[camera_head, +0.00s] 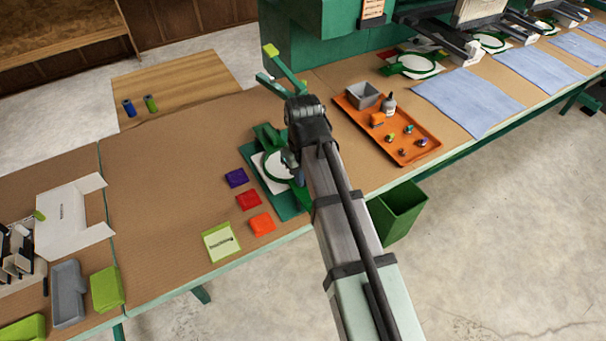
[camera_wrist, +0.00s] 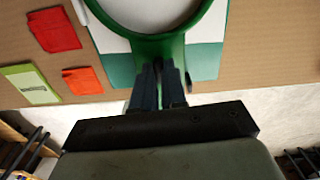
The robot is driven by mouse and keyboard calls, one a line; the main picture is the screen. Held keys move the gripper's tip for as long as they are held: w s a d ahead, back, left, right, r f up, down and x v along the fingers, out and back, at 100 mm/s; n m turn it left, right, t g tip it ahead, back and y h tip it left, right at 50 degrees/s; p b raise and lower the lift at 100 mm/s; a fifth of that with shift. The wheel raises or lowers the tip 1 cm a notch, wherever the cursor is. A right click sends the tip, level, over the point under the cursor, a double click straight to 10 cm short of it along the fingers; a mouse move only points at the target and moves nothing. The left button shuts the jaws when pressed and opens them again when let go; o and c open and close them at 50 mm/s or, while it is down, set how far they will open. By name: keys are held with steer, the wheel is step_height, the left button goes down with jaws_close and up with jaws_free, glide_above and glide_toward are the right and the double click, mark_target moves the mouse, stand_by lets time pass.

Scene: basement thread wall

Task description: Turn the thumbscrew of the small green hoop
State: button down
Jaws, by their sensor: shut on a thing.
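The small green hoop (camera_head: 279,181) holds white cloth and lies on a green and white mat (camera_head: 287,209) near the bench's front edge. In the wrist view the hoop's ring (camera_wrist: 152,45) fills the top middle. My gripper (camera_wrist: 160,72) has its two dark fingers close together at the near side of the ring, where the thumbscrew sits. The fingers are shut on the thumbscrew, which is mostly hidden between them. In the head view my arm covers the right part of the hoop, and the fingertips are hard to make out.
Purple (camera_head: 236,178), red (camera_head: 248,200) and orange (camera_head: 262,224) packets and a light green card (camera_head: 221,241) lie left of the hoop. An orange tray (camera_head: 408,157) with small items stands to the right. A green bin (camera_head: 399,211) is below the bench edge.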

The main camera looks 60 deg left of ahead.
steer(key=shift+m, duration=0.5)
steer(key=c, duration=1.2)
jaws_free()
steer(key=shift+o, duration=0.2)
steer(key=shift+r, duration=0.15)
step_height(320, 180, up, 14)
steer(key=shift+f, duration=0.2)
